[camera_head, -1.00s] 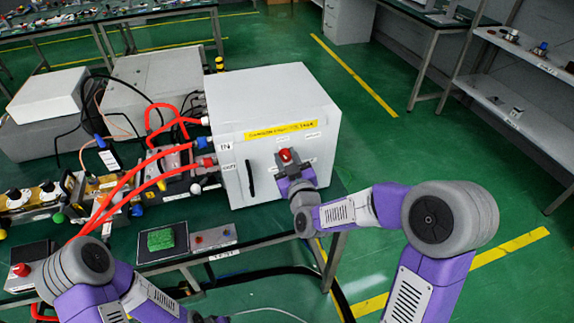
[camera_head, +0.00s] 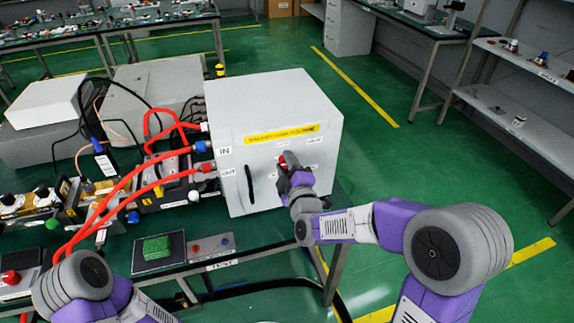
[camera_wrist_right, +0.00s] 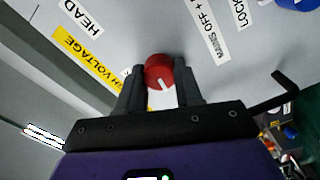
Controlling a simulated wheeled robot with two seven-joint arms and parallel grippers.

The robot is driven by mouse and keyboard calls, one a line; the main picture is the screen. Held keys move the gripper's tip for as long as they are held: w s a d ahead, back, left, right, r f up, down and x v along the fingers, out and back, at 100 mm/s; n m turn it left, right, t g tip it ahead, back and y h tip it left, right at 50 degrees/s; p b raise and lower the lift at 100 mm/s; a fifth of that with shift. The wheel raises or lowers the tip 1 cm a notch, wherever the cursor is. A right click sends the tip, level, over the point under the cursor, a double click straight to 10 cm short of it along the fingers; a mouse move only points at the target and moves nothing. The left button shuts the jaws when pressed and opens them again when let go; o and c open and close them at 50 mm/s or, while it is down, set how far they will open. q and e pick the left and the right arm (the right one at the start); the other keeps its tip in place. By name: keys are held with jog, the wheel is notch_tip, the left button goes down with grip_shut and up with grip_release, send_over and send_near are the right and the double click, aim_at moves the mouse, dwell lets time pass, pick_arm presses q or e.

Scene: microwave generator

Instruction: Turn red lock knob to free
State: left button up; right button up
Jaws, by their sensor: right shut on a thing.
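The red lock knob (camera_head: 284,160) is on the front of the white cabinet (camera_head: 268,150), to the right of its black handle (camera_head: 249,184). In the right wrist view the red knob (camera_wrist_right: 160,72) has a white pointer line and sits between the two dark fingers. My right gripper (camera_head: 287,168) is shut on the knob; its fingers also show in the right wrist view (camera_wrist_right: 159,90). In the head view the gripper hides part of the knob. My left arm (camera_head: 75,285) enters at the lower left, but its gripper is not in view.
Red hoses (camera_head: 125,182) run to the cabinet's left side near the IN and OUT labels. A green block (camera_head: 157,247) on a dark pad and a small grey panel with buttons (camera_head: 211,246) are on the bench in front. Green floor is open to the right.

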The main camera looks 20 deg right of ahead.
jog(key=shift+r+n, duration=0.15)
jog(key=shift+n, duration=0.75)
jog(key=o, duration=1)
jog(key=shift+o, duration=0.2)
jog(key=s+p, duration=0.1)
jog(key=s, duration=0.6)
jog(key=shift+s, duration=0.25)
jog(key=shift+d, duration=0.1)
